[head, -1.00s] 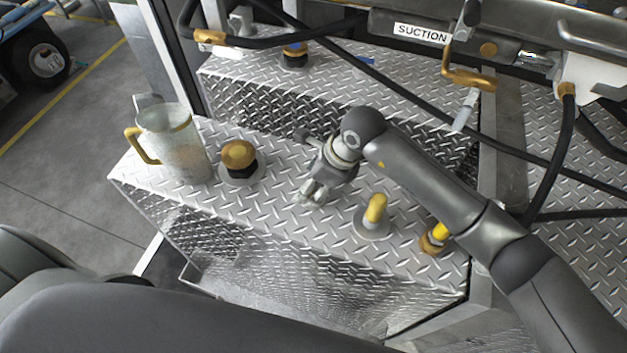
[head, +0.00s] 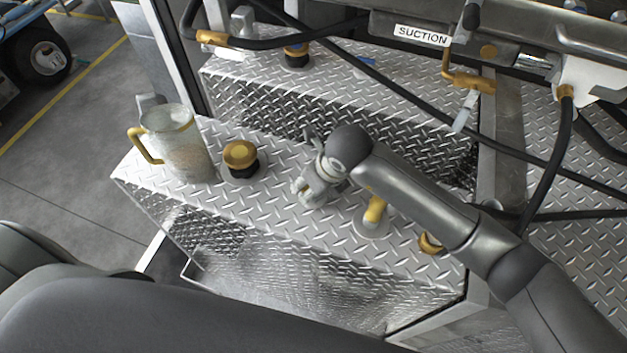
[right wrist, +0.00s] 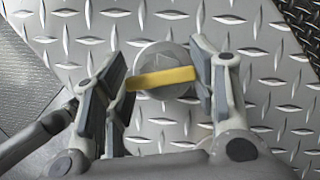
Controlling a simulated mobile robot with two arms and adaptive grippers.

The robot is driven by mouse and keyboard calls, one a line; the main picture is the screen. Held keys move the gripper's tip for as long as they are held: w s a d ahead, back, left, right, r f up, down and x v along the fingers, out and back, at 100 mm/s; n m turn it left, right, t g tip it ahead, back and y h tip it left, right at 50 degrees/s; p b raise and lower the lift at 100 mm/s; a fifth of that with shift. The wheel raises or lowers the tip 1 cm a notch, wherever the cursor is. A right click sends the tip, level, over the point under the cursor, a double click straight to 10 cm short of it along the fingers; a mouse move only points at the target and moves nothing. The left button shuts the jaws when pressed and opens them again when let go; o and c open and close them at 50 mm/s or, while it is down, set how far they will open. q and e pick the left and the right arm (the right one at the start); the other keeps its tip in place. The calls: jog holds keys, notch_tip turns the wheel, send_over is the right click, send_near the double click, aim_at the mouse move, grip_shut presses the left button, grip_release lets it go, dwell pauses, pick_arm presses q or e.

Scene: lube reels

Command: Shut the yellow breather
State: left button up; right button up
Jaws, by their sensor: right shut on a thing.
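In the right wrist view, a yellow bar-shaped handle (right wrist: 163,78) lies across a round grey flange (right wrist: 165,55) on the diamond plate. My right gripper (right wrist: 164,80) has one finger at each end of this bar and is shut on it. In the head view, my right gripper (head: 308,190) is low over the middle of the plated box, and its fingers hide that handle. A second yellow-topped fitting (head: 375,210) stands upright on a flange to the right, partly behind my forearm. My left gripper is not in view.
A cloudy jug (head: 185,150) with a gold handle and a gold-and-black cap (head: 241,156) stand left of my gripper on the box (head: 270,195). A brass fitting (head: 430,244) sits under my right arm. Black hoses (head: 420,130) cross behind.

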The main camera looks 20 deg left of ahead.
jog(key=shift+m, duration=0.3)
jog(key=m+t+h, duration=0.1)
jog(key=m, duration=0.1)
jog(key=shift+m, duration=0.4)
jog(key=shift+m+t+h, duration=0.3)
jog(key=shift+m+h, duration=0.3)
jog(key=shift+m, duration=1)
jog(key=shift+b, duration=0.3)
jog(key=m+h+b, duration=0.1)
jog(key=m, duration=0.2)
jog(key=shift+a+f, duration=0.1)
jog(key=shift+o, duration=0.2)
jog(key=shift+m+t+h, duration=0.3)
jog(key=shift+m+h, duration=0.3)
jog(key=shift+m, duration=0.8)
jog(key=o, duration=1.1)
jog(key=shift+c, duration=0.2)
